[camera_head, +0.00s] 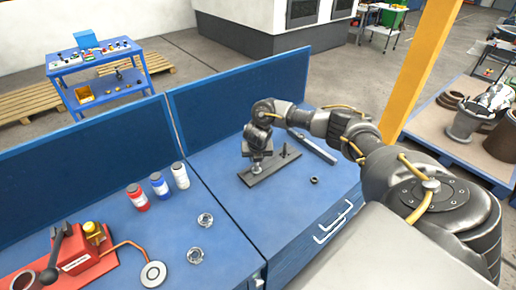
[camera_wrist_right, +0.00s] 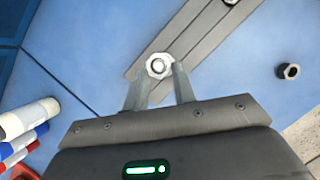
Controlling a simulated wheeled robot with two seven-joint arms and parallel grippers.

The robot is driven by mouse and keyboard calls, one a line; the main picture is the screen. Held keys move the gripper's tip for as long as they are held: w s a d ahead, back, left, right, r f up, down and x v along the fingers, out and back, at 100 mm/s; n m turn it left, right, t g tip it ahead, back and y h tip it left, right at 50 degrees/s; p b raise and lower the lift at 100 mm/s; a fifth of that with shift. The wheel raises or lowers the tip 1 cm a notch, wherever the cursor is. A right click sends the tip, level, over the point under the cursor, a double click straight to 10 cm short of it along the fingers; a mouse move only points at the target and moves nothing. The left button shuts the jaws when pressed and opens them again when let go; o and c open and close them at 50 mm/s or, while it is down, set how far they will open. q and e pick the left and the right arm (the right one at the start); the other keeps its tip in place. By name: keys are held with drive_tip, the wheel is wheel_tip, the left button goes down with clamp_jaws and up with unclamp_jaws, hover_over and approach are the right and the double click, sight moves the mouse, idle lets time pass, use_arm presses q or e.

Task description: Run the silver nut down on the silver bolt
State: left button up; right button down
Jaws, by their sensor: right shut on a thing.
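In the right wrist view the silver nut (camera_wrist_right: 151,63) sits between the fingertips of my right gripper (camera_wrist_right: 160,76), which is shut on it. The round end of the silver bolt (camera_wrist_right: 158,66) shows in the nut's hole, so the nut is around the bolt. How far down the nut sits cannot be told. The bolt stands on a grey base plate (camera_head: 272,174), which also shows in the wrist view (camera_wrist_right: 199,42). In the head view my right gripper (camera_head: 257,160) points down over the plate's left part and hides the nut. My left gripper is not in view.
A dark post (camera_head: 285,150) stands on the plate's right part. A loose dark nut (camera_head: 314,180) lies on the blue bench right of the plate. A grey bar (camera_head: 312,146) lies behind.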

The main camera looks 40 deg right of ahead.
drive_tip(key=shift+w+a+r+m+p, duration=0.2)
drive_tip(key=shift+r+m+p, duration=0.25)
drive_tip(key=shift+m+p, duration=0.15)
drive_tip(key=shift+a+f+m+g+b, duration=0.15)
drive_tip(key=shift+f+m+g+b, duration=0.25)
drive_tip(key=shift+m, duration=0.3)
drive_tip(key=m, duration=0.2)
drive_tip(key=m+g+h, duration=0.1)
drive_tip(key=m, duration=0.1)
drive_tip(key=shift+w+a, duration=0.15)
drive_tip(key=shift+a, duration=0.05)
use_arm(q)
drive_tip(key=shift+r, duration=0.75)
use_arm(e)
drive_tip(key=shift+a+f+m+g+h, duration=0.15)
drive_tip(key=shift+m+g, duration=0.2)
drive_tip(key=shift+m, duration=0.25)
drive_tip(key=shift+f+m+g+h, duration=0.15)
drive_tip(key=shift+m+g, duration=0.2)
drive_tip(key=shift+m, duration=0.25)
drive_tip(key=shift+r, duration=0.1)
drive_tip(key=c, duration=1.4)
unclamp_jaws()
drive_tip(key=shift+o, duration=0.2)
drive_tip(key=shift+r, duration=0.1)
